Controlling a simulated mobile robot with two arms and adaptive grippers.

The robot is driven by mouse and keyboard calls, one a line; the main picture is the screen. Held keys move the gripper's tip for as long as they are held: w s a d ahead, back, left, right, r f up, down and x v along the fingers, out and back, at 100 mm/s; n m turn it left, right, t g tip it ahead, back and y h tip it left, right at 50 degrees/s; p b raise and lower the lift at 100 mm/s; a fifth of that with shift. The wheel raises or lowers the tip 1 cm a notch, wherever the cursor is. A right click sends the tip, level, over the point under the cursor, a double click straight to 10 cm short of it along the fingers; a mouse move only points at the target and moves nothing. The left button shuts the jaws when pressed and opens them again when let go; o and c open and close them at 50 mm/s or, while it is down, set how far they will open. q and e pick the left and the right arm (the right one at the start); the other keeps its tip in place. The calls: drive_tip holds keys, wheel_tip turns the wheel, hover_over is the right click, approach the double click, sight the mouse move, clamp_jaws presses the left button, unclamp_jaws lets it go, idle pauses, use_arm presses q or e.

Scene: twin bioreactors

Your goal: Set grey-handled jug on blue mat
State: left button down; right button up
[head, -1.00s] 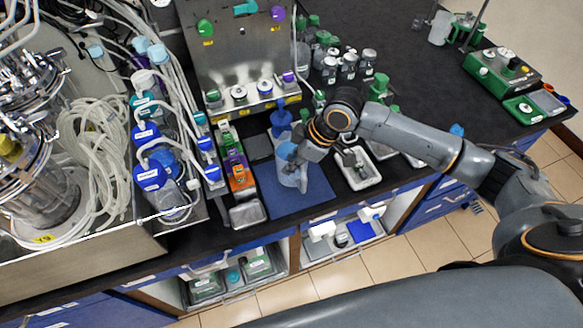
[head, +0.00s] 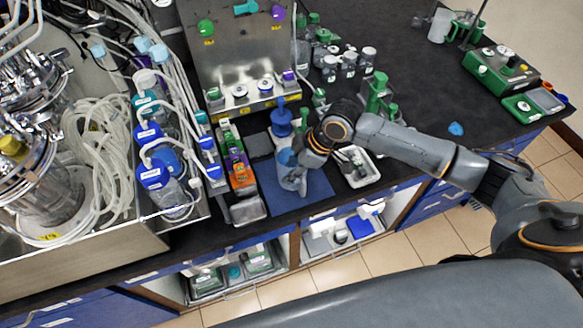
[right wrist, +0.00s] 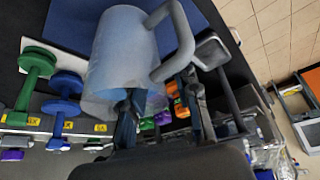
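The jug (head: 287,176) is pale, translucent blue and appears upright on the blue mat (head: 312,187); I cannot make out contact under its base. In the right wrist view the jug (right wrist: 120,55) fills the middle, with its grey handle (right wrist: 183,42) on its right side. My right gripper (head: 301,157) is at the jug's upper right side in the head view. In the right wrist view its fingers (right wrist: 168,82) stand wide apart, with the handle between them; one fingertip is hidden by the jug. My left gripper is not in view.
A rack of coloured blocks (head: 238,170) and a metal tray (head: 247,210) lie left of the mat. A white tray (head: 366,177) lies to the right. The counter's front edge is close to the mat.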

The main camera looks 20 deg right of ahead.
drive_tip(key=b+v, duration=0.2)
drive_tip(key=v, duration=1)
drive_tip(key=shift+r, duration=0.15)
